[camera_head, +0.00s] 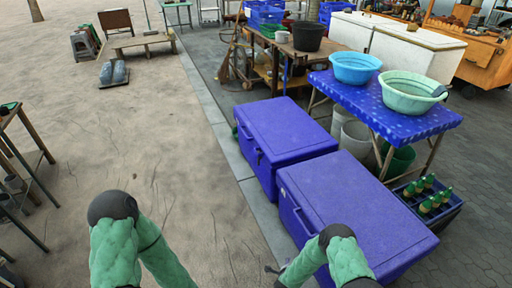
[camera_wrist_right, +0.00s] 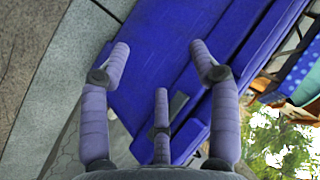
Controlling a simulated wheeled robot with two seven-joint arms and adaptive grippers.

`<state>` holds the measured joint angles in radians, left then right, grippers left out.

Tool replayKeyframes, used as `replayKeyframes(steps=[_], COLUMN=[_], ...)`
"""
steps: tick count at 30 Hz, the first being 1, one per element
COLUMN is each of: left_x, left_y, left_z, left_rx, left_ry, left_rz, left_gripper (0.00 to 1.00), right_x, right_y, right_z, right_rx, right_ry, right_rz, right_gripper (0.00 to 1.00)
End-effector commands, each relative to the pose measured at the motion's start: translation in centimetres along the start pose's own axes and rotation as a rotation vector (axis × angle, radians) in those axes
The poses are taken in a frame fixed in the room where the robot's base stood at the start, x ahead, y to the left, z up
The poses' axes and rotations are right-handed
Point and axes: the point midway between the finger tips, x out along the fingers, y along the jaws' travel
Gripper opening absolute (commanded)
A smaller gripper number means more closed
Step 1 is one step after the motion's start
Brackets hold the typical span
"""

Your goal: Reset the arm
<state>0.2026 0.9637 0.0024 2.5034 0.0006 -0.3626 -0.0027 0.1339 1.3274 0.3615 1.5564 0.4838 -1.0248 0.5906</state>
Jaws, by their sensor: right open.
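My right gripper (camera_wrist_right: 159,62) shows in the right wrist view with its purple-grey fingers spread apart and nothing between them. A blue chest (camera_wrist_right: 165,85) lies behind the fingers in that view; I cannot tell how far it is from the fingertips. In the head view, green links of my right arm rise at the bottom, in front of the nearer blue chest (camera_head: 345,205). Green links of my left arm rise at the bottom left, over bare ground. My left gripper is not in view.
A second blue chest (camera_head: 285,135) stands behind the nearer one. A table with a blue cloth (camera_head: 385,108) holds a blue basin (camera_head: 356,68) and a pale green basin (camera_head: 412,93). A bottle crate (camera_head: 427,200) stands at right. The sandy ground (camera_head: 110,140) at left is mostly clear.

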Motion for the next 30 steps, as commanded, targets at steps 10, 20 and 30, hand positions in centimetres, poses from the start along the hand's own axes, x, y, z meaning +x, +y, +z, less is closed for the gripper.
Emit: replayKeyframes(steps=[10, 20, 30], left_x=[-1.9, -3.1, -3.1], left_y=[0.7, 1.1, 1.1], left_z=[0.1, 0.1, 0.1], left_rx=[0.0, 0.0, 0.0], left_ry=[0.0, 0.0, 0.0], left_rz=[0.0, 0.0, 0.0], left_gripper=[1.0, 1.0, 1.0], right_x=[-13.5, -27.9, -30.5], right_y=[2.1, 6.3, 7.3], right_z=[1.3, 1.1, 1.0], right_rx=[-0.484, -0.846, -0.908], right_ry=[-0.488, -0.87, -0.94], right_rz=[0.066, 0.034, 0.022], right_gripper=[0.62, 0.62, 0.62])
